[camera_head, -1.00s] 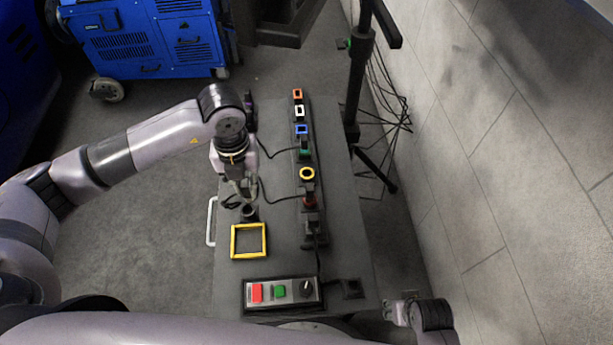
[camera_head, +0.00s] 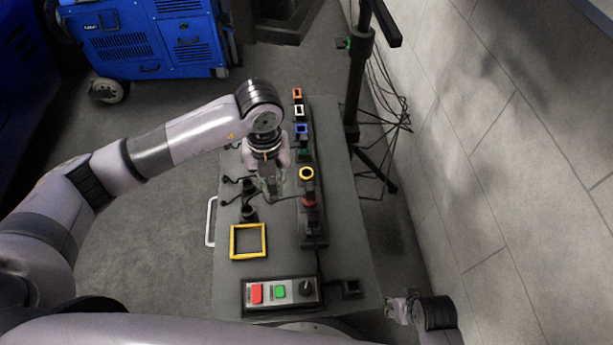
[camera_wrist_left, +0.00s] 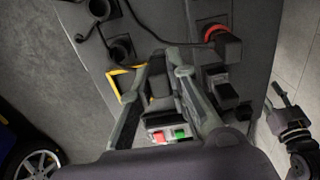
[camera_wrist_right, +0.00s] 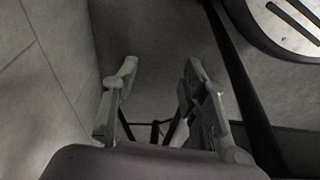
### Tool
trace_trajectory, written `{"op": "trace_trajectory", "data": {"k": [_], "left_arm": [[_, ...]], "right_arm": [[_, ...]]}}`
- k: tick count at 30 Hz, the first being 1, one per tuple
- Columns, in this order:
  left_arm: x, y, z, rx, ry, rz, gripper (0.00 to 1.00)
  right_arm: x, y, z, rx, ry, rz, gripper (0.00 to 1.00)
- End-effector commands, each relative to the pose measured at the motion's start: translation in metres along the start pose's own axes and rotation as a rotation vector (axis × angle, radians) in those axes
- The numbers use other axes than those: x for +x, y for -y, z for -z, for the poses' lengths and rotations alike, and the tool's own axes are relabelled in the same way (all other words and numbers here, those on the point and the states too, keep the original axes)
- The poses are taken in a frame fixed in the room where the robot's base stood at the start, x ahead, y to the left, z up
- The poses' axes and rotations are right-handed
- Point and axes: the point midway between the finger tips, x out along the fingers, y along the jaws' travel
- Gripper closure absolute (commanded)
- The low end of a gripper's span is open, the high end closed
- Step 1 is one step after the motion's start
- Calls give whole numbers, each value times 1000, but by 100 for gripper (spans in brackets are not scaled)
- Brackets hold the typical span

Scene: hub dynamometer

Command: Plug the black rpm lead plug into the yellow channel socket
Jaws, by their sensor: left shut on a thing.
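My left gripper (camera_head: 272,192) is shut on a black block-like plug (camera_wrist_left: 158,84), which shows between its fingers in the left wrist view. In the head view the fingers hang over the table, just left of the socket strip, and hide most of the plug. The yellow channel socket is the yellow ring (camera_head: 306,173) on the strip, right of and apart from the gripper. The left wrist view does not clearly show it. My right gripper (camera_head: 400,305) is open and empty off the table's right side; its spread fingers show in the right wrist view (camera_wrist_right: 158,85).
The strip also carries orange (camera_head: 297,94), white (camera_head: 299,110), blue (camera_head: 301,129) and red (camera_head: 309,202) sockets. A black plug stands by the red one. Black holders (camera_head: 248,213) with leads, a yellow square frame (camera_head: 234,241) and a button box (camera_head: 282,293) occupy the table.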

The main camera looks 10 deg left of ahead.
Motion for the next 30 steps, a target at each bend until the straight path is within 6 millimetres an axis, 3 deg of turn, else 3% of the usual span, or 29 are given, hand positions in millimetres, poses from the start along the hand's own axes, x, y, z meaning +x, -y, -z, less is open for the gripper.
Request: {"op": "trace_trajectory", "data": {"k": [17,30], "left_arm": [[0,5,-5,-1,1,0,100],[0,4,-26,-2,2,0,100]], "right_arm": [[-1,-1,-1,0,7,-2,60],[-27,-3,8,3,-7,-4,60]]}}
